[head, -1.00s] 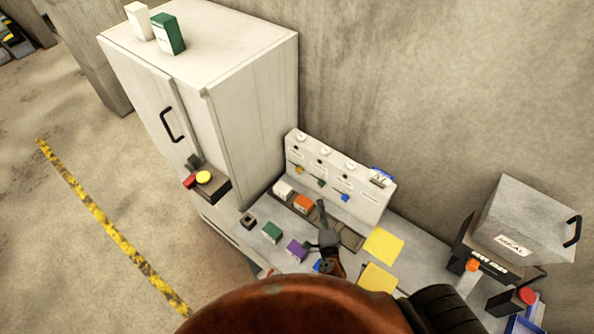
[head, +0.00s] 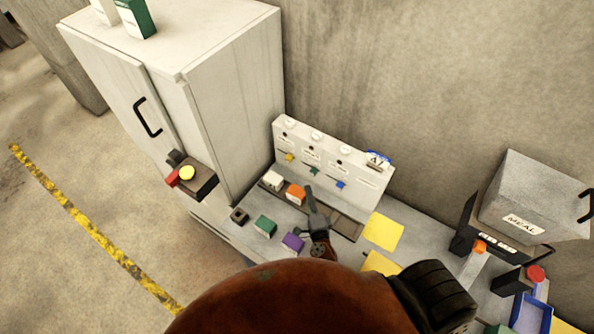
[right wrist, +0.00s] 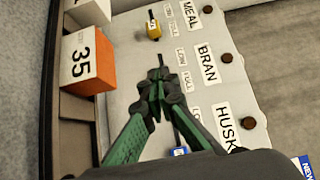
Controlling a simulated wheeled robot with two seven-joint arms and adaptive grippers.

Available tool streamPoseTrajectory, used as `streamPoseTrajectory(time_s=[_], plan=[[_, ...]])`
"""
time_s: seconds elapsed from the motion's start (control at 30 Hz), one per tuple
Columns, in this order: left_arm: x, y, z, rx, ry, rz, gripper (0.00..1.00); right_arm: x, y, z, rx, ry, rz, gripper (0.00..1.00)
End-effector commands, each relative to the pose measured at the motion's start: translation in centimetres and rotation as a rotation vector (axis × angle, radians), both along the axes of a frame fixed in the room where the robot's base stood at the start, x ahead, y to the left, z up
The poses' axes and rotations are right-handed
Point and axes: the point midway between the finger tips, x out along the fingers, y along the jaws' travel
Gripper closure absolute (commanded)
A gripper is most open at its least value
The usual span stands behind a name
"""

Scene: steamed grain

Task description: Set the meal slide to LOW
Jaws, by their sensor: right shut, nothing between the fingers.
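The white slide panel (head: 330,163) stands at the back of the bench. Its yellow knob (head: 289,157) is leftmost; in the right wrist view the yellow knob (right wrist: 153,30) sits beside the MEAL label (right wrist: 190,14), with dark slot showing on its LOW side. The green knob (head: 314,170) is in the middle, the blue knob (head: 340,184) to its right. My right gripper (head: 309,191) is shut and empty in front of the panel; in the wrist view its fingertips (right wrist: 154,98) cover the BRAN slide's knob area, apart from the yellow knob. My left gripper is not in view.
The white box (head: 274,180) and orange box (head: 296,193), marked 35, stand just left of my gripper. Green (head: 265,226) and purple (head: 293,241) boxes lie nearer. A white cabinet (head: 235,110) rises at left; a MEAL hopper (head: 535,195) stands at right.

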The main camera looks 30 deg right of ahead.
Motion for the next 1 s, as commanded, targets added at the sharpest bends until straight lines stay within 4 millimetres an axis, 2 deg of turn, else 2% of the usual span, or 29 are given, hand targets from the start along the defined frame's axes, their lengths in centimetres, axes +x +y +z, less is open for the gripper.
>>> streamPoseTrajectory(time_s=[0.17, 0.6, 0.8, 1.0], plan=[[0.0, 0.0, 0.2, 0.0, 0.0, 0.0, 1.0, 1.7, -0.4, 0.1, 0.0, -0.002, -0.001, 1.0], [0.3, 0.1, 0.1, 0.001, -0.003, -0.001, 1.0, 10.1, -2.5, 0.1, 0.0, -0.002, 0.0, 1.0], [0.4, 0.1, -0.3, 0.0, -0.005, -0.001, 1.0, 12.2, -1.0, 0.0, 0.001, -0.001, -0.002, 1.0], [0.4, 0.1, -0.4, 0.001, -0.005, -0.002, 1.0, 13.0, -0.6, 0.0, 0.002, 0.0, -0.002, 1.0]])
